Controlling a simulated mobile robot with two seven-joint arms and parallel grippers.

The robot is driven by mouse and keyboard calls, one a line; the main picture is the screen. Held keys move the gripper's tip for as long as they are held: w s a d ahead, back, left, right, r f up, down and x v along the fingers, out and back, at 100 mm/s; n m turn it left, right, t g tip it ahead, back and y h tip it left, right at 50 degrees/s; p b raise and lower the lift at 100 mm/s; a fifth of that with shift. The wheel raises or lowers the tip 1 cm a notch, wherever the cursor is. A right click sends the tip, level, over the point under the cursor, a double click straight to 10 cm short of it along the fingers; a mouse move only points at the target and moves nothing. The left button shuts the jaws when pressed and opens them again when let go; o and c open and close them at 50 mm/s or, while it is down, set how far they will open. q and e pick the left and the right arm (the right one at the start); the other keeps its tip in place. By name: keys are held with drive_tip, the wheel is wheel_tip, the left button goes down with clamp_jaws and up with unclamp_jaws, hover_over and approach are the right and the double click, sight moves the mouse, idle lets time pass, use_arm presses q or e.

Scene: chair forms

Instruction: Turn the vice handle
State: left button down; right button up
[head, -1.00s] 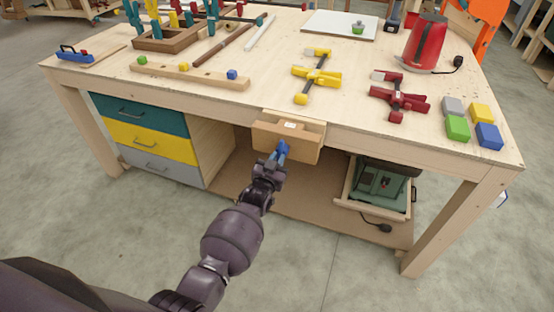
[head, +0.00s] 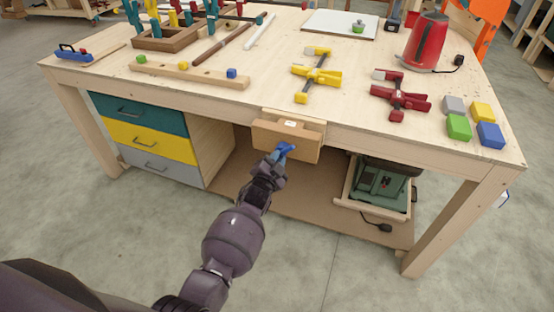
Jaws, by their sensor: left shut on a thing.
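The wooden vice (head: 286,140) is fixed to the front edge of the workbench, with a small white block (head: 290,124) on top, at its jaw. Its blue handle (head: 286,149) shows at the front of the vice's wooden face. My left gripper (head: 279,158) is at the handle, just in front of and below the vice, and is shut on it. The gripper covers part of the handle. My right gripper does not show.
The workbench (head: 350,125) carries a yellow clamp (head: 317,75), a dark red clamp (head: 399,97), coloured blocks (head: 459,127) and a red kettle (head: 425,42). Drawers (head: 150,140) stand below left. A green machine (head: 380,188) sits on a shelf below right.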

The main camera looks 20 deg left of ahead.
use_arm(q)
drive_tip(key=shift+s+f, duration=0.15)
drive_tip(key=shift+f, duration=0.1)
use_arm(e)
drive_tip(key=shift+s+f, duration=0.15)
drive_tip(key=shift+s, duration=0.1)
use_arm(q)
drive_tip(key=c, duration=1.1)
unclamp_jaws()
drive_tip(key=shift+r, duration=0.15)
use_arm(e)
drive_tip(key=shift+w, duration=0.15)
use_arm(q)
drive_tip(key=shift+s+a+p, duration=0.15)
drive_tip(key=shift+s+p, duration=0.6)
drive_tip(key=shift+s, duration=4.6)
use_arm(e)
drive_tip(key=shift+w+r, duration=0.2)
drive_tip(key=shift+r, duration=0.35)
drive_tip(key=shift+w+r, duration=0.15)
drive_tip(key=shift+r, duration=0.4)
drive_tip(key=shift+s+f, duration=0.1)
